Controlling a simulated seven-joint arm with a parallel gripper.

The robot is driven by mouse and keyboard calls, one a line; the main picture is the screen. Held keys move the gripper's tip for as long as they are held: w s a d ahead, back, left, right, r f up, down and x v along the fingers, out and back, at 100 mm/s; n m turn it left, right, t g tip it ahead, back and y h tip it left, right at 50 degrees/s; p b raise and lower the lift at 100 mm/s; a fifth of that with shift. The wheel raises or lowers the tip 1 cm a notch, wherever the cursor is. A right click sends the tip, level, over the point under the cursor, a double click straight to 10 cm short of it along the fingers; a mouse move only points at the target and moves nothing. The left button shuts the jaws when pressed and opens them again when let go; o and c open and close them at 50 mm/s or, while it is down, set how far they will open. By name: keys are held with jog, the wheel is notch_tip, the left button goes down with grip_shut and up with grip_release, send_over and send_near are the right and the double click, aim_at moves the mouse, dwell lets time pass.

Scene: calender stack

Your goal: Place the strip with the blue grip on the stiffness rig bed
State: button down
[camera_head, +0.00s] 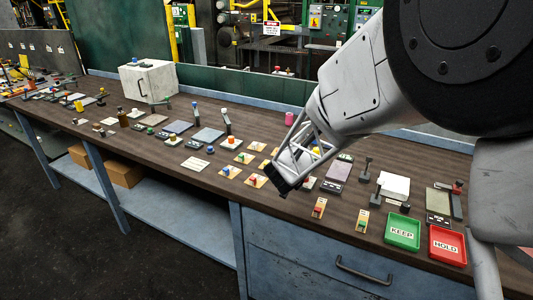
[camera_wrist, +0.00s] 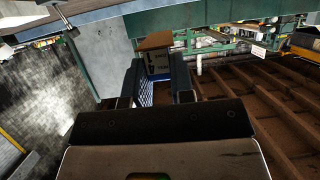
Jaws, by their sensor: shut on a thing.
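My gripper (camera_head: 284,187) hangs over the middle of the bench in the head view, in front of the rows of strips. The wrist view shows its two dark fingers (camera_wrist: 158,84) shut on a strip with a blue grip. The strip's brown flat part (camera_wrist: 155,41) shows beyond the fingertips, and the blue grip (camera_wrist: 158,72) is between them. The held strip is hidden or too small to make out in the head view. Several rigs with flat plates and posts stand on the bench, one (camera_head: 208,134) left of my gripper; I cannot tell which is the stiffness rig.
Tan strips with coloured grips (camera_head: 254,181) lie around and below my gripper. A green KEEP tray (camera_head: 402,244) and a red HOLD tray (camera_head: 447,256) are at the front right. A white box (camera_head: 150,80) stands at the back left.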

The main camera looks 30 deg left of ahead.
jog(key=s+a+f, duration=0.2)
jog(key=s+a, duration=0.3)
jog(key=s, duration=0.3)
jog(key=s+a+f, duration=0.3)
jog(key=s+a, duration=0.3)
jog(key=s, duration=0.1)
jog(key=shift+s+a+m+h, duration=0.3)
jog(key=shift+s+h, duration=0.1)
jog(key=shift+f, duration=0.1)
send_over(239, 181)
jog(key=shift+w+a+f, duration=0.1)
jog(key=shift+f, duration=0.65)
jog(key=shift+f, duration=1.75)
jog(key=shift+f, duration=0.15)
jog(key=c, duration=1)
grip_release()
